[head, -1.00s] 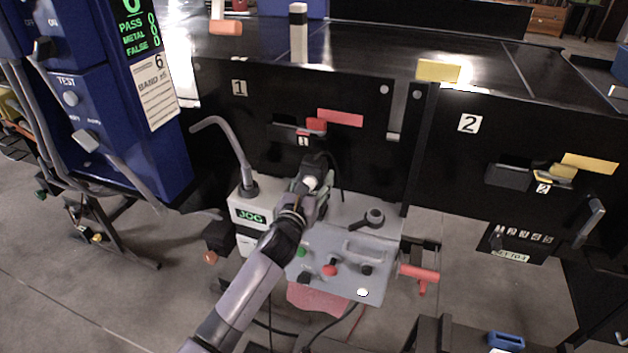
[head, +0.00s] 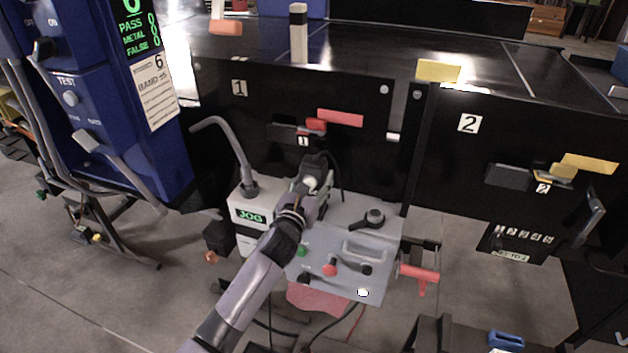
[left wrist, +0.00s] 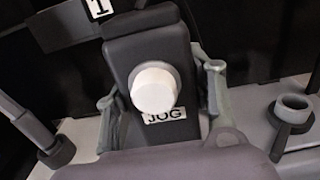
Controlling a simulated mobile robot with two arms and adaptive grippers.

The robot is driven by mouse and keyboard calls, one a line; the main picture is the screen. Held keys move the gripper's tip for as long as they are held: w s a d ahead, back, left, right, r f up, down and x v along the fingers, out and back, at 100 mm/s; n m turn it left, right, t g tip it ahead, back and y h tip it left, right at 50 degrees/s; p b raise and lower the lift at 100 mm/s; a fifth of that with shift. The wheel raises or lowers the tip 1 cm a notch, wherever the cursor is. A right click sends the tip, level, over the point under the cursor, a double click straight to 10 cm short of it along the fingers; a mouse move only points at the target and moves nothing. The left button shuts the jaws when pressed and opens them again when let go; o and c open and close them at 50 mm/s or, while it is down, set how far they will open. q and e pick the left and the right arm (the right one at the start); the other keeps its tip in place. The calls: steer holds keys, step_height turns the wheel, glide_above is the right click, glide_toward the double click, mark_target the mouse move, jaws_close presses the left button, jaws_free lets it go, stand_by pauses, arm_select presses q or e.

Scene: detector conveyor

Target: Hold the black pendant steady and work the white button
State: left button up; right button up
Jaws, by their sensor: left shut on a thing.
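The black pendant (left wrist: 147,52) stands upright in the left wrist view, with a round white button (left wrist: 154,90) on its face and a JOG label below it. In the head view, the pendant (head: 315,162) and white button (head: 312,181) show just beyond my left wrist. My left gripper (left wrist: 161,100) is shut on the pendant, one grey finger on each side. The white button is uncovered between the fingers. The lower part of the pendant is hidden by the gripper body. My right gripper is not in view.
Behind the pendant is the black conveyor side (head: 350,90) with a red tag. A grey control panel (head: 345,268) with knobs lies below right. A bent grey rod (head: 232,150) rises at left beside the JOG display (head: 251,217). A blue cabinet (head: 100,120) stands far left.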

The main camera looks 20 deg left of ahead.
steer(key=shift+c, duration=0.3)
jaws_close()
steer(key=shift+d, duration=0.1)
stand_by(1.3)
